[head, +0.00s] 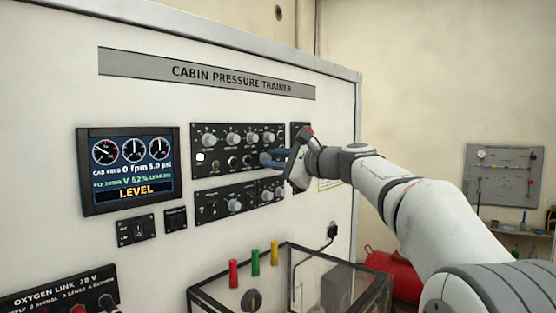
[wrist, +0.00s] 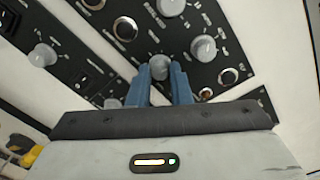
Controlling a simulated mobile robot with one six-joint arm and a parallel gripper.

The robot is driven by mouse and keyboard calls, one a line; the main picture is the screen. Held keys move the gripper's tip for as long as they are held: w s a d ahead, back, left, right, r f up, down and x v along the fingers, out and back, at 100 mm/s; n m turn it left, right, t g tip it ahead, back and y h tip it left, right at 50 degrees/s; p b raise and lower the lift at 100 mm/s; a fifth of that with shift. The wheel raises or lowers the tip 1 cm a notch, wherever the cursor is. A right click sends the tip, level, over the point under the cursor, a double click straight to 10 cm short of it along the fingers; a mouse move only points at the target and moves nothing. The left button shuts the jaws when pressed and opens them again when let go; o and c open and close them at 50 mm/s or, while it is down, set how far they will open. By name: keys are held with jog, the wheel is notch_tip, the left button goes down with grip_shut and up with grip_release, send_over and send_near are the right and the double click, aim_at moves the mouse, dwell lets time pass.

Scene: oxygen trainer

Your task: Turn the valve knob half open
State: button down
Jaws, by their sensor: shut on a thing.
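The trainer's upper black panel (head: 203,138) carries rows of grey and dark knobs with small white labels that I cannot read. My gripper (head: 267,158) is at the lower right part of this panel. In the wrist view its two blue fingers (wrist: 160,82) are closed around a grey round knob (wrist: 159,66), one finger on each side. This looks like the valve knob, but its label is not readable. In the head view the fingers and gripper body hide this knob. The screen (head: 135,168) shows "V 52%", "0 fpm" and "LEVEL".
A lower black panel (head: 212,205) with more knobs sits just below. Another grey knob (wrist: 203,48) stands close right of the fingers in the wrist view. A clear-sided box (head: 345,275) with coloured levers is below. A red cylinder (head: 392,270) lies behind it.

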jog(key=c, duration=1.3)
grip_release()
jog(key=shift+s+d+f, duration=0.1)
jog(key=shift+s+d, duration=0.05)
jog(key=shift+d, duration=0.05)
jog(key=b+v, duration=0.2)
jog(key=v, duration=0.5)
jog(key=shift+d+b, duration=0.1)
jog(key=shift+b, duration=0.3)
